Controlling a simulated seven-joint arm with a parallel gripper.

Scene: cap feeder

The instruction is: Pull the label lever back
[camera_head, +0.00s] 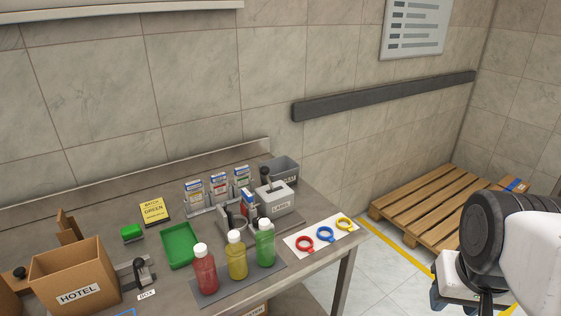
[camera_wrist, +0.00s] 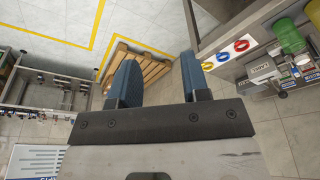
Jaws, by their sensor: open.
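The grey label box (camera_head: 281,199) stands near the right end of the steel table. Its dark lever (camera_head: 266,174) rises from the top and ends in a black knob. In the wrist view the label box (camera_wrist: 261,72) lies at the far right, and its lever is too small to make out. My gripper (camera_wrist: 158,78) has its two blue fingers wide apart with nothing between them. It is over the floor to the right of the table, well apart from the lever. In the head view my arm is at the lower right and the fingertips are hard to make out.
Red, yellow and green bottles (camera_head: 237,255) stand in front of the label box. A white card (camera_head: 320,234) with three coloured rings is to its right. A grey bin (camera_head: 284,171) is behind it, and small boxes (camera_head: 218,187) are to its left. A pallet (camera_head: 430,205) lies on the floor.

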